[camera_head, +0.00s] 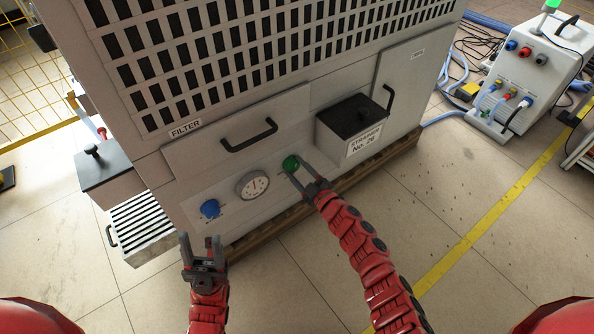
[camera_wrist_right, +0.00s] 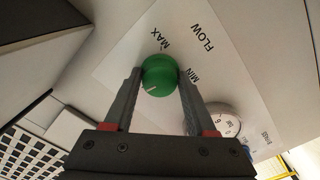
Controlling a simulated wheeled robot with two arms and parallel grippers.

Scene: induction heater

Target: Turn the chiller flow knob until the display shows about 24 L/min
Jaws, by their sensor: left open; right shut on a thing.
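The green flow knob (camera_head: 291,163) is on the lower front panel of the grey chiller (camera_head: 330,90). My right gripper (camera_head: 305,176) is at it, its fingers on either side. In the right wrist view, the green knob (camera_wrist_right: 159,75) sits between the two fingers of my right gripper (camera_wrist_right: 160,88), which is shut on it. A white mark shows on the knob's face, with the labels FLOW, MAX and MIN around it. A round white dial gauge (camera_head: 252,185) is left of the knob; its reading is too small to tell. My left gripper (camera_head: 200,250) is open and empty in front of the panel.
A blue knob (camera_head: 210,209) is left of the gauge. A black-topped strainer box (camera_head: 355,120) juts out right of the green knob. A black handle (camera_head: 249,135) sits above the gauge. A white unit with hoses (camera_head: 540,70) stands at right. The floor in front is clear.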

